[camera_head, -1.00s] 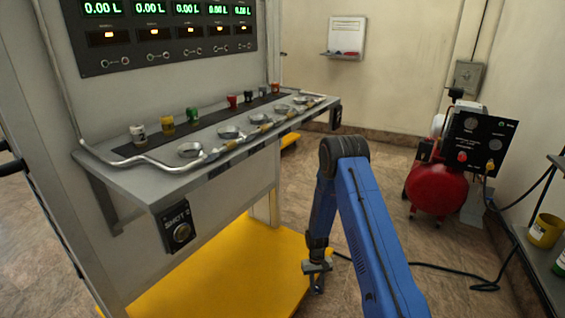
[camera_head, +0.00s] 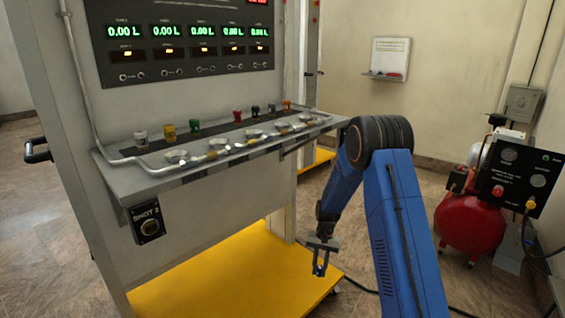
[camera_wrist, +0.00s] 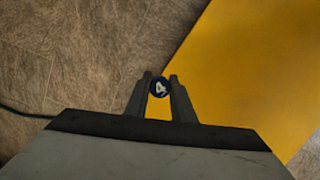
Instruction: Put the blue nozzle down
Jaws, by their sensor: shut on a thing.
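My gripper (camera_head: 320,268) hangs low over the front right part of the yellow base, below the shelf. In the wrist view my gripper (camera_wrist: 160,84) is shut on the blue nozzle (camera_wrist: 159,88). The nozzle shows as a small dark blue round end with a white mark, between the fingertips. Below the nozzle in the wrist view are the yellow base and the brown floor.
The grey shelf (camera_head: 190,176) carries several ring holders (camera_head: 176,157) along its front, with white (camera_head: 141,138), yellow (camera_head: 169,132), green (camera_head: 194,125) and other nozzles behind. The yellow base (camera_head: 215,282) lies below. A red compressor (camera_head: 470,222) stands right.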

